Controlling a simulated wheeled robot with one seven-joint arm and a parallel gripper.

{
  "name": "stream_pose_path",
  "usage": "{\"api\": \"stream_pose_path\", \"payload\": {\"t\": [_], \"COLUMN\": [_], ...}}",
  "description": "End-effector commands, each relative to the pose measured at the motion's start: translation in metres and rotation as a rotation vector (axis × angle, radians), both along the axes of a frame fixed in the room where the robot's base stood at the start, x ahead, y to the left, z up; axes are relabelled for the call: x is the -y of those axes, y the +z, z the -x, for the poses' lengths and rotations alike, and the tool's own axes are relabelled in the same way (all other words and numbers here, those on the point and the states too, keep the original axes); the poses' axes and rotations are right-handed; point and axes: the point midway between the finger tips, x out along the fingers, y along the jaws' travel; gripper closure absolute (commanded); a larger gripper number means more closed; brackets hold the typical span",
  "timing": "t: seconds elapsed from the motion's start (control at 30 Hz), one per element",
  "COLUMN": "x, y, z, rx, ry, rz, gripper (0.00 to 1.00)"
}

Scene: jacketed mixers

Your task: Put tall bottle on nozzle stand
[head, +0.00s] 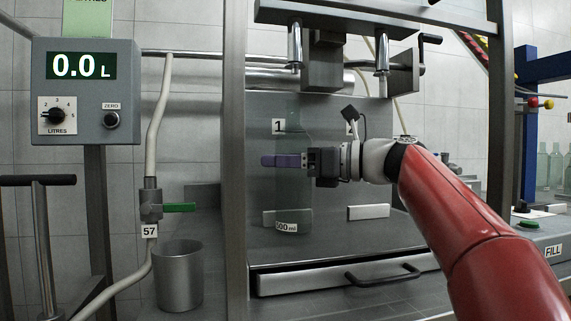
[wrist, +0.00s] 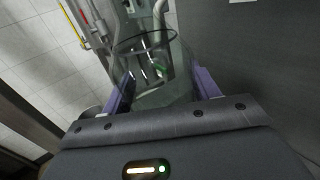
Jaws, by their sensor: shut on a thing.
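The tall bottle (head: 293,197) is clear, faintly tinted glass with a white "500 ml" label low on its side. My gripper (head: 285,160), with purple fingers, is shut around the bottle's body from the right in the head view. In the wrist view the bottle (wrist: 160,92) stands between the two purple fingers (wrist: 163,95), its round rim showing. The bottle looks upright, in front of the plate marked 1 and below the left nozzle (head: 295,47). The nozzle stand (head: 330,240) is grey metal. I cannot tell whether the bottle's base touches it.
A second nozzle (head: 382,52) hangs to the right. A steel post (head: 235,170) stands just left of the bottle. A drawer (head: 340,277) with a dark handle is below. A metal cup (head: 178,275) and a green-handled valve (head: 152,207) are at left.

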Motion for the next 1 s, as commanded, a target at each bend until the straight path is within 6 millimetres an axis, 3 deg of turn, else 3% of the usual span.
{"api": "stream_pose_path", "payload": {"t": [0.1,0.13,0.3,0.63,1.0], "x": [0.0,0.0,0.0,0.002,0.057], "y": [-0.002,-0.003,-0.002,0.001,0.001], "z": [0.0,0.0,0.0,0.0,0.017], "rx": [0.0,0.0,0.0,0.0,-0.002], "ry": [0.0,0.0,0.0,-0.001,-0.004], "rz": [-0.001,0.0,0.0,0.0,-0.001], "gripper": [0.72,0.38,0.18,0.18,0.18]}}
